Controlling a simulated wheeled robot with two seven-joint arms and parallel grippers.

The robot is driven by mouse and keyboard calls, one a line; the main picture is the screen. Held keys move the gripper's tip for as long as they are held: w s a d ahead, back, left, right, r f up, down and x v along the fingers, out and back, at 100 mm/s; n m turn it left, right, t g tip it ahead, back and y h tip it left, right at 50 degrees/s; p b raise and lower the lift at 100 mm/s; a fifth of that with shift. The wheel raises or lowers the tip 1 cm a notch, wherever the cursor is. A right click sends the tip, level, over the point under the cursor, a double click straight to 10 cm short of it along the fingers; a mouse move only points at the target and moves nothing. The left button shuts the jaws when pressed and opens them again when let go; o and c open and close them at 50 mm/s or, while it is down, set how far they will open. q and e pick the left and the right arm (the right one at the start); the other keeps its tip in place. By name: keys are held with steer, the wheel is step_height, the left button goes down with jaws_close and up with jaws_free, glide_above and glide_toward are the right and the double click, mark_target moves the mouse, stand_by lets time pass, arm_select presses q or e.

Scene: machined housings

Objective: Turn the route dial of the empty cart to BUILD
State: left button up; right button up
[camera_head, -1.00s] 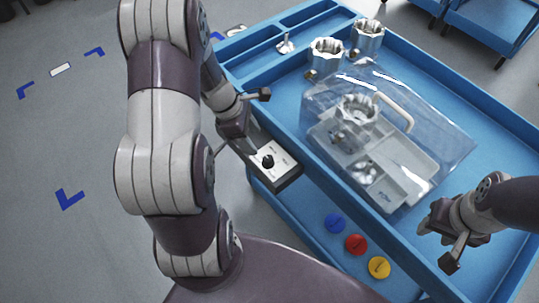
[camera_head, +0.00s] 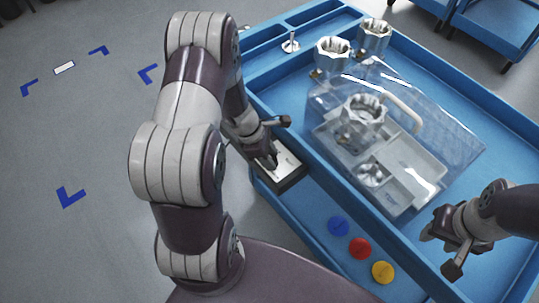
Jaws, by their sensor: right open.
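A small control box (camera_head: 287,170) with a white top and dark sides is fixed to the near side of the blue cart (camera_head: 313,172). My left gripper (camera_head: 269,160) is over this box, its fingers pointing down at the white top where the dial sits. The black dial knob is hidden behind the gripper, so its setting cannot be read. The finger gap is too small to judge, and I cannot tell whether the fingers touch the knob. My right gripper (camera_head: 443,250) is open and empty above the cart's near right part.
The cart carries machined housings (camera_head: 332,53), a clear cover (camera_head: 440,150) with a handle over a grey tray, and a small metal part (camera_head: 290,44). Blue, red (camera_head: 360,248) and yellow discs are on its lower part. Other blue carts (camera_head: 495,30) stand at top right.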

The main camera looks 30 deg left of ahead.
arm_select(q)
steer(key=m+p, duration=0.1)
steer(key=m+g+p, duration=0.1)
steer(key=shift+w+r+m, duration=0.1)
steer(key=shift+r+m, duration=0.1)
steer(key=shift+m, duration=0.1)
steer(key=m+g+p, duration=0.1)
steer(key=m, duration=0.1)
steer(key=shift+w+m, duration=0.1)
steer(key=shift+m, duration=0.3)
steer(key=m+g+p, duration=0.1)
steer(key=m, duration=0.2)
steer(key=shift+f, duration=0.1)
steer(key=shift+w+m+g+p, duration=0.15)
steer(key=shift+m+g, duration=0.15)
steer(key=shift+m, duration=0.5)
steer(key=shift+m+g+p, duration=0.15)
steer(key=shift+m+g, duration=0.15)
steer(key=shift+m, duration=0.5)
steer(key=shift+y, duration=0.3)
steer(key=o, duration=1)
